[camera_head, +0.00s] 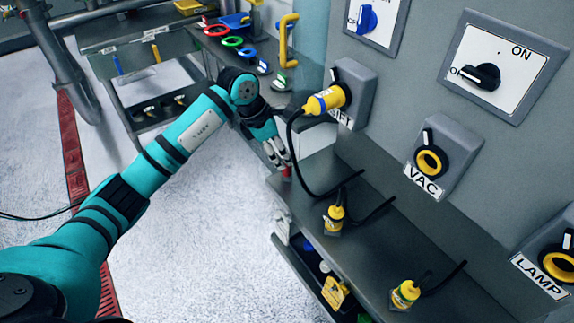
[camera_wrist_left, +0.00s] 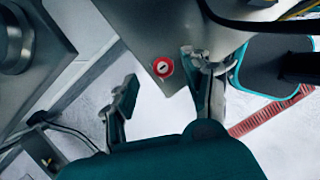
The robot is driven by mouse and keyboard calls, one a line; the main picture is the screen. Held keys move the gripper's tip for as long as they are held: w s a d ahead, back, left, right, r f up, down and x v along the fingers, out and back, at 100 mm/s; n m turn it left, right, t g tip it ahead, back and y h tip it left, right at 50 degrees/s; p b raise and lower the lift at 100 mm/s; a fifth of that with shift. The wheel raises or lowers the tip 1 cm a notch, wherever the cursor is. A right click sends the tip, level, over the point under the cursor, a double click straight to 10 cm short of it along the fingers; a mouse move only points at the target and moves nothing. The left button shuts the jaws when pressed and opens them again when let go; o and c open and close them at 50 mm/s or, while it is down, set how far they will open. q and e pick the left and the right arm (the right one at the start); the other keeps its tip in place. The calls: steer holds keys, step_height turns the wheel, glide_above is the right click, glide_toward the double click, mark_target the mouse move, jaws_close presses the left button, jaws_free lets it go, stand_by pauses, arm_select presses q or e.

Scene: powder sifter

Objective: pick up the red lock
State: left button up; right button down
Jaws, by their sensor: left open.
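The red lock is a small round red piece with a pale centre (camera_wrist_left: 163,67). In the left wrist view it sits near the corner of a grey shelf, between the two fingers of my left gripper (camera_wrist_left: 161,76). The fingers are spread apart and do not hold it; the right finger is closer to it. In the head view my left gripper (camera_head: 279,156) points down at the shelf's far end, and only a bit of red (camera_head: 286,172) shows below the fingertips. My right gripper is in neither view.
Yellow plugs (camera_head: 335,218) with black cables stand on the shelf (camera_head: 375,245) towards the near end. One yellow plug (camera_head: 328,100) is in a wall socket, its cable hanging near my left gripper. Coloured rings (camera_head: 217,30) lie on a back bench. Floor is clear left of the shelf.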

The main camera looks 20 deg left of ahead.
mark_target(284, 161)
arm_select(q)
steer(key=shift+d+f, duration=0.1)
steer(key=shift+f, duration=0.3)
steer(key=x, duration=0.1)
steer(key=p+x, duration=0.1)
steer(key=x, duration=0.1)
steer(key=shift+s+f, duration=0.2)
steer(key=shift+f, duration=0.1)
steer(key=shift+w+d+f, duration=0.1)
steer(key=shift+d+f, duration=0.05)
steer(key=shift+f, duration=0.2)
jaws_close()
